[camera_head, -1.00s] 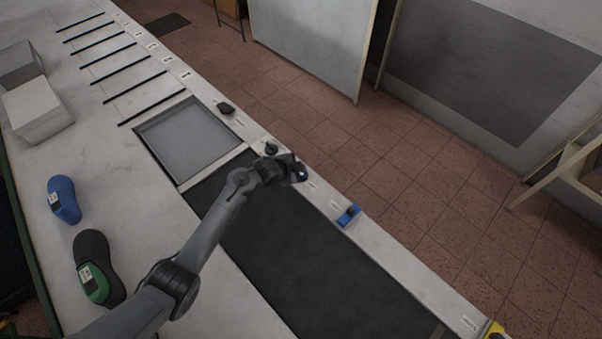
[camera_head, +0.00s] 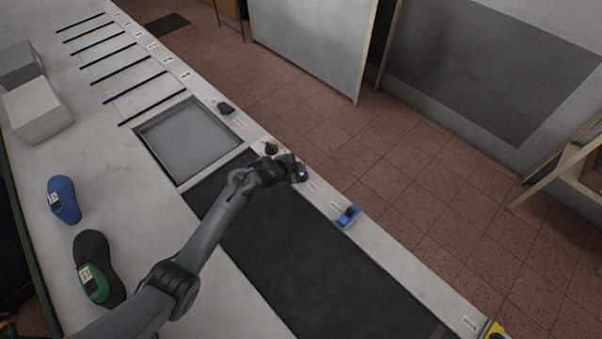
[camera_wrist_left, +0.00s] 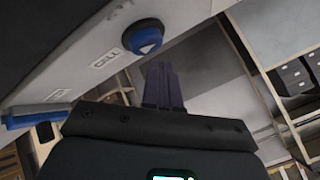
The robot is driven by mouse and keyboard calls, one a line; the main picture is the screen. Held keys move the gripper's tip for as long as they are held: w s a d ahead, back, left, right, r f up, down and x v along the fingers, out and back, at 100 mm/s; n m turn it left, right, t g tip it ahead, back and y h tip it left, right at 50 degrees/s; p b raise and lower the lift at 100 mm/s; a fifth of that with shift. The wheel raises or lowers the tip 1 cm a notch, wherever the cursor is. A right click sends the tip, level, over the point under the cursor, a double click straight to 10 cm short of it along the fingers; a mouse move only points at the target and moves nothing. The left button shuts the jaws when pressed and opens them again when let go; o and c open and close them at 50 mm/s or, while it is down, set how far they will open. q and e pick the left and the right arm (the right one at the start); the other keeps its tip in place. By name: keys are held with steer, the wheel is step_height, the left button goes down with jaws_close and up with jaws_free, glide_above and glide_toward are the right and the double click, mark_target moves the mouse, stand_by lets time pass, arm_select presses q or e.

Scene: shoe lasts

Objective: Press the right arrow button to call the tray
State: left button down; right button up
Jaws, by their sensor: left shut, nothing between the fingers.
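The round blue call button (camera_wrist_left: 143,37) with a white arrow shows in the left wrist view, next to a CALL label (camera_wrist_left: 107,58). In the head view the blue button (camera_head: 303,174) sits on the pale rail, partly covered by my left gripper (camera_head: 294,166). The fingers of my left gripper (camera_wrist_left: 162,82) are shut and empty, with tips just beside the button; I cannot tell whether they touch it. A grey tray (camera_head: 154,156) lies in the recess at the upper end of the dark belt (camera_head: 310,265). My right gripper is not in view.
A blue device (camera_head: 349,215) and black knobs (camera_head: 225,107) (camera_head: 271,148) sit along the rail. A blue shoe last (camera_head: 64,199), a green-and-black last (camera_head: 97,268) and pale boxes (camera_head: 36,110) stand on the left of the table. The belt is empty.

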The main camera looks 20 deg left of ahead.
arm_select(q)
steer(key=shift+f, duration=0.25)
stand_by(0.4)
steer(key=shift+f, duration=0.2)
